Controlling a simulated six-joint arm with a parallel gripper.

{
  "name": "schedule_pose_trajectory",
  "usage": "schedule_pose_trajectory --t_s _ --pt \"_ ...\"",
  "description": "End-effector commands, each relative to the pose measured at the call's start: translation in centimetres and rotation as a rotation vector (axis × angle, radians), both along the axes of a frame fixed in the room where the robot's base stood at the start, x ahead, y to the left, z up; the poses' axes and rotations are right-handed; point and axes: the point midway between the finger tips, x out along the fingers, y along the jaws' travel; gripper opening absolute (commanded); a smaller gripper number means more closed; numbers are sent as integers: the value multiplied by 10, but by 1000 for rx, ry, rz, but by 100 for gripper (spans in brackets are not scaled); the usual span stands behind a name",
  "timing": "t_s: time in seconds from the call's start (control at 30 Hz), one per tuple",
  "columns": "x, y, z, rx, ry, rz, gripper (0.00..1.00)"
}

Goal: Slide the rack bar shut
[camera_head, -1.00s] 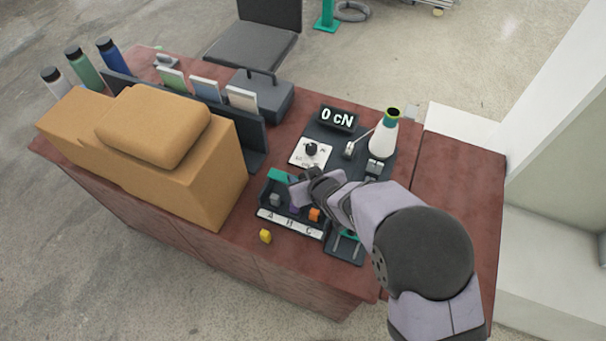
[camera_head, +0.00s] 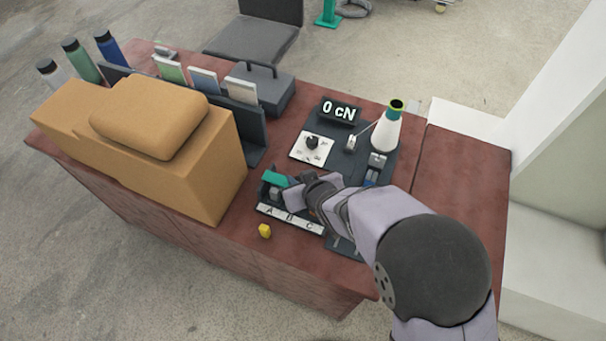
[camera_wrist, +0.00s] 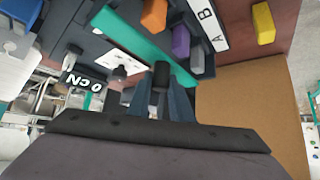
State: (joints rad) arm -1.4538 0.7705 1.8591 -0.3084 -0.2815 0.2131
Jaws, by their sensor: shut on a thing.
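The rack bar (camera_wrist: 140,42) is a teal strip along the compartment rack; in the head view its left end (camera_head: 273,178) shows at the rack's upper left. My gripper (camera_wrist: 160,84) is shut on a small dark upright piece beside the teal bar, which looks like its handle. In the head view my gripper (camera_head: 305,197) is over the rack's middle and right and hides much of the bar. The rack holds an orange block (camera_wrist: 154,15), a purple block (camera_wrist: 181,41) and a grey block (camera_wrist: 197,62). I cannot tell how far the bar is shut.
A white label strip (camera_head: 291,219) fronts the rack. A yellow block (camera_head: 265,231) lies on the desk before it. A dial plate (camera_head: 311,148), a display reading 0 cN (camera_head: 339,112) and a yarn cone (camera_head: 387,130) stand behind. A cardboard box (camera_head: 215,180) is close on the left.

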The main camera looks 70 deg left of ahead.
Motion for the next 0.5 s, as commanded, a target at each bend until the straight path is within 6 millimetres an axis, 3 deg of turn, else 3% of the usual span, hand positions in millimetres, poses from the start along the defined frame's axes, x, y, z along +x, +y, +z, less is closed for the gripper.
schedule_pose_trajectory --t_s 0.2,0.5 --pt "-21 -19 -2 5 0 3 0" --pt "-25 -24 1 2 -1 2 0"
